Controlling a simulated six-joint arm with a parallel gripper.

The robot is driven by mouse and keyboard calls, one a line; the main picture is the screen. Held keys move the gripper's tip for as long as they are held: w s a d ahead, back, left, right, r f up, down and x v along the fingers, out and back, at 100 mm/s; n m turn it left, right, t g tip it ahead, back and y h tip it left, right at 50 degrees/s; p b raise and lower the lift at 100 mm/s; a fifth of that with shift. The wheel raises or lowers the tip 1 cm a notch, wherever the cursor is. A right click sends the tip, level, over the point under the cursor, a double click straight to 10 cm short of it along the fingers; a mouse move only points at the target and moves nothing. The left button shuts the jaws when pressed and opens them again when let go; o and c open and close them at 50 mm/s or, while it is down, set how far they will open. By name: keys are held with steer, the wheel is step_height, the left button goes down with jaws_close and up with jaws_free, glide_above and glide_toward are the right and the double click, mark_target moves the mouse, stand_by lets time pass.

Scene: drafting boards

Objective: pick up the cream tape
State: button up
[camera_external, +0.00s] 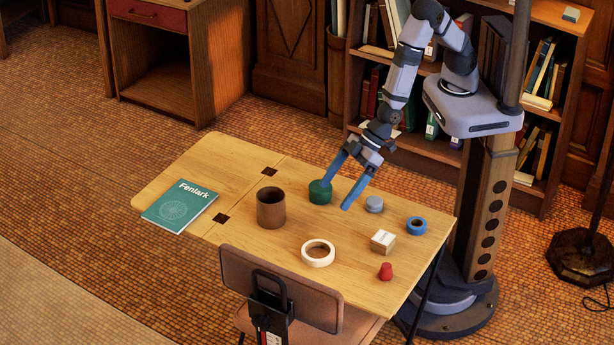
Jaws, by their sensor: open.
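The cream tape (318,260) is a wide pale ring lying flat on the wooden table, toward its front edge. Its open centre shows the table top. My gripper (337,197) has two blue fingers that are spread apart, with nothing visible between them. It is above the table, up from and slightly right of the cream tape in the picture, and apart from it. The left finger overlaps a dark green round object (319,194); I cannot tell whether they touch.
On the table (200,160) are a brown cup (271,208), a teal book (180,206), a small box (383,241), a red piece (386,271), a blue tape roll (416,226) and a grey-blue disc (374,204). A chair (280,290) stands against the front edge.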

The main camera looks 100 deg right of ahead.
mark_target(318, 251)
steer(key=a+f+t, duration=0.1)
steer(key=a+f, duration=0.1)
steer(key=a, duration=0.1)
steer(key=a+f+t+b, duration=0.1)
steer(key=a+f+t, duration=0.1)
steer(key=a, duration=0.1)
steer(key=a+f+t, duration=0.1)
steer(key=a+f, duration=0.2)
steer(key=shift+w+n+b, duration=0.3)
steer(key=shift+w, duration=0.05)
steer(key=shift+s+a+f+t, duration=0.1)
steer(key=shift+a+f+t, duration=0.1)
steer(key=shift+a+t, duration=0.15)
steer(key=shift+x, duration=1.05)
steer(key=shift+d, duration=0.1)
steer(key=shift+p+x, duration=0.85)
steer(key=shift+x, duration=1.8)
steer(key=shift+d, duration=0.1)
steer(key=c, duration=1.2)
